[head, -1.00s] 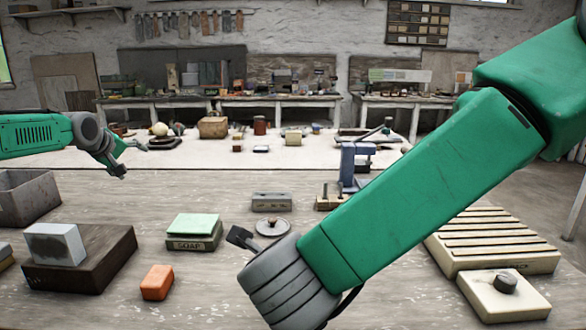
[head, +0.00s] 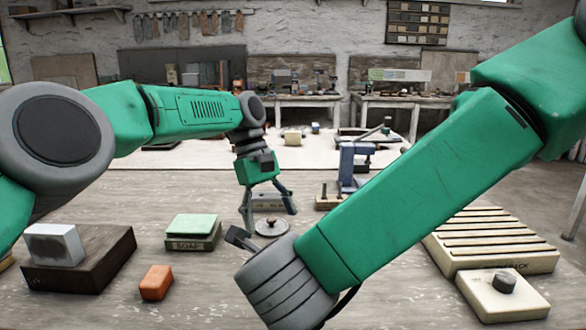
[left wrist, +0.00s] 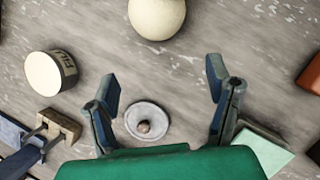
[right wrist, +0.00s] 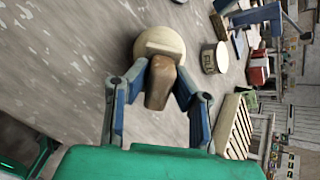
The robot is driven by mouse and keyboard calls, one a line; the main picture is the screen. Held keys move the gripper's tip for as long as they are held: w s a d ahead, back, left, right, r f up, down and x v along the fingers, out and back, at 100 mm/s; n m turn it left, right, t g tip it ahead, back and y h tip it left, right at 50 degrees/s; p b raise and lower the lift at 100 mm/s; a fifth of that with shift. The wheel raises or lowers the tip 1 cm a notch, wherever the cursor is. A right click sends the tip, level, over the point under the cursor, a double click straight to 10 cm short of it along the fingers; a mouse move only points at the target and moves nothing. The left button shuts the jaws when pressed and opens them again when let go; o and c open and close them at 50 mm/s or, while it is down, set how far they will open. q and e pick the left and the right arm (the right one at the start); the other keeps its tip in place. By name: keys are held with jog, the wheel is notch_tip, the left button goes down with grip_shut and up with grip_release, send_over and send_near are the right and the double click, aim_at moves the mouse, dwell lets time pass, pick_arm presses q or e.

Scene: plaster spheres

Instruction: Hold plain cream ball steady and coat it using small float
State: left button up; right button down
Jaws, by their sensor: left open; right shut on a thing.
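The plain cream ball (left wrist: 157,14) sits on the table at the top edge of the left wrist view. It also shows in the right wrist view (right wrist: 143,46), partly covered by the float; the head view hides it. My left gripper (head: 268,214) is open and empty, fingers pointing down; in the left wrist view its fingers (left wrist: 162,82) spread apart, short of the ball. My right gripper (right wrist: 160,88) is shut on the brown handle of the small float (right wrist: 160,75). The float's pale plate overlaps the ball; I cannot tell whether they touch.
A grey disc with a knob (left wrist: 146,127) lies below my left gripper. A filler tub (left wrist: 44,73) and a blue clamp (head: 348,165) stand nearby. A soap box (head: 193,243), orange block (head: 156,283), dark block (head: 110,262) and slatted rack (head: 490,262) flank the work area.

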pick_arm(q)
jog(key=shift+m+g, duration=0.3)
jog(key=shift+g, duration=0.4)
jog(key=shift+s+d+f, duration=0.65)
jog(key=shift+s+f, duration=0.2)
jog(key=shift+s+d+f, duration=0.6)
jog(key=shift+s+f, duration=0.2)
jog(key=shift+s, duration=0.05)
jog(key=shift+s+d+f, duration=0.65)
jog(key=shift+s+f, duration=0.2)
jog(key=c, duration=0.9)
jog(key=shift+c, duration=0.2)
